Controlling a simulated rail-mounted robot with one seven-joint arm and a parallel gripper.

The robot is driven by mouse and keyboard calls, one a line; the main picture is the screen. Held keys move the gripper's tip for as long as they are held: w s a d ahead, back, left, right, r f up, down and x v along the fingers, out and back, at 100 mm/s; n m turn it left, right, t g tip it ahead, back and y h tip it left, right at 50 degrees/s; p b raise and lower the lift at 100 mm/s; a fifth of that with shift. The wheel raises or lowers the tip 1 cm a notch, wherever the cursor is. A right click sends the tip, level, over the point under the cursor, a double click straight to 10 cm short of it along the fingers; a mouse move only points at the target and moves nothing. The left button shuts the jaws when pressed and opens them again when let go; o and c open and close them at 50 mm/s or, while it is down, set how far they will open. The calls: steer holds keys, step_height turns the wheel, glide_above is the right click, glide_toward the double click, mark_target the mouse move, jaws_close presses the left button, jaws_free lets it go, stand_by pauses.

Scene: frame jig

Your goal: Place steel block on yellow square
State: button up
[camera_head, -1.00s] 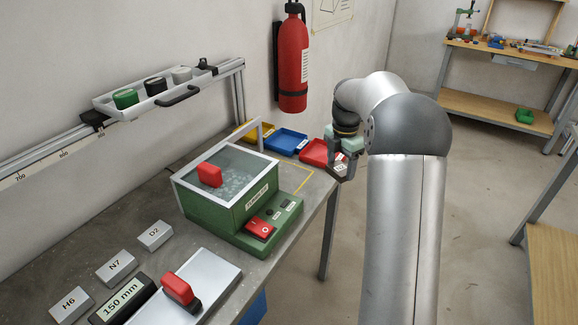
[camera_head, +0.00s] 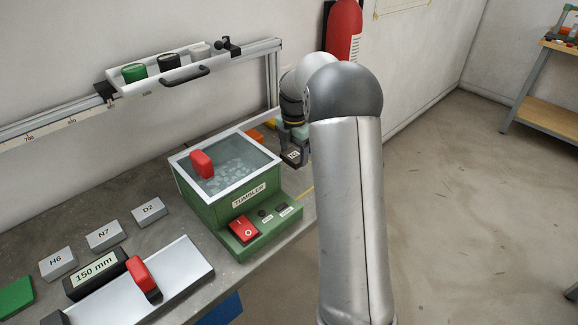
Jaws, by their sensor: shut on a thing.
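My gripper (camera_head: 293,150) is beyond the right rear of the green tumbler, shut on a small grey steel block (camera_head: 292,157) with a pale label too small to read. My arm hides part of this area. A short strip of the yellow square's outline (camera_head: 306,192) shows on the bench right of the tumbler; the rest is hidden behind my arm and the tumbler. The held block is farther back than this strip; its height above the bench is unclear. Three other steel blocks, H6 (camera_head: 58,263), N7 (camera_head: 104,236) and D2 (camera_head: 149,212), lie on the bench at the left.
The tumbler (camera_head: 215,205), with a clear lid and red handle, stands close to my gripper. A silver plate with a red handle (camera_head: 180,280) lies in front. Coloured trays behind are mostly hidden.

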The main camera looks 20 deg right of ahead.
mark_target(294, 174)
steer(key=shift+d+f, duration=0.15)
steer(key=shift+f, duration=2.35)
steer(key=shift+f, duration=0.1)
steer(key=shift+f, duration=0.1)
steer(key=o, duration=1.6)
steer(key=shift+o, duration=0.2)
step_height(294, 174, up, 12)
steer(key=shift+r, duration=0.15)
